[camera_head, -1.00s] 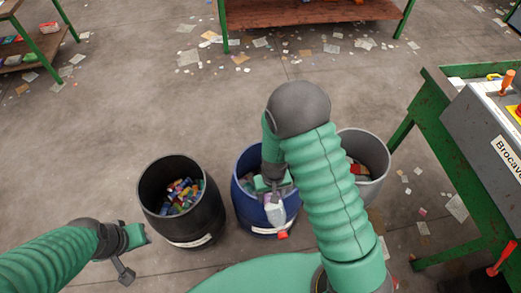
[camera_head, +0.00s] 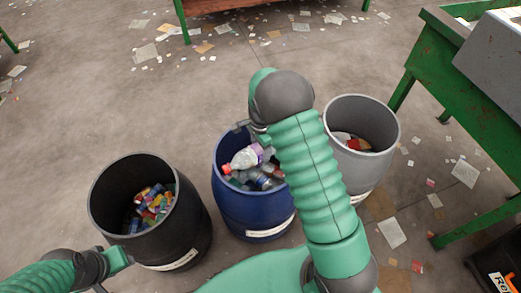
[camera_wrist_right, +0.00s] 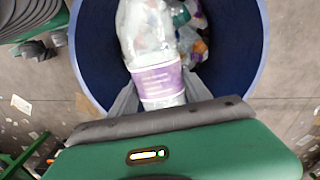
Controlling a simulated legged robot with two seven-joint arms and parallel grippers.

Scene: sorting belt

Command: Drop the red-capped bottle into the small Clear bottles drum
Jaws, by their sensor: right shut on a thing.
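The red-capped bottle (camera_head: 244,158) is clear with a purple label, and lies tilted with its red cap to the left. My right gripper (camera_head: 264,147) is shut on it at the label; the right arm partly hides the gripper. In the right wrist view the bottle (camera_wrist_right: 158,70) sits between the two fingers, over the mouth of the blue drum (camera_wrist_right: 258,50). In the head view the blue drum (camera_head: 250,214) stands below the bottle and holds several clear bottles; its label is too small to read. My left gripper (camera_head: 118,259) is at the lower left, its fingers unclear.
A black drum (camera_head: 190,232) with several coloured items stands to the left. A grey drum (camera_head: 388,135) with a few items stands to the right, partly behind my arm. A green metal frame (camera_head: 460,60) is at the right. Paper scraps litter the floor.

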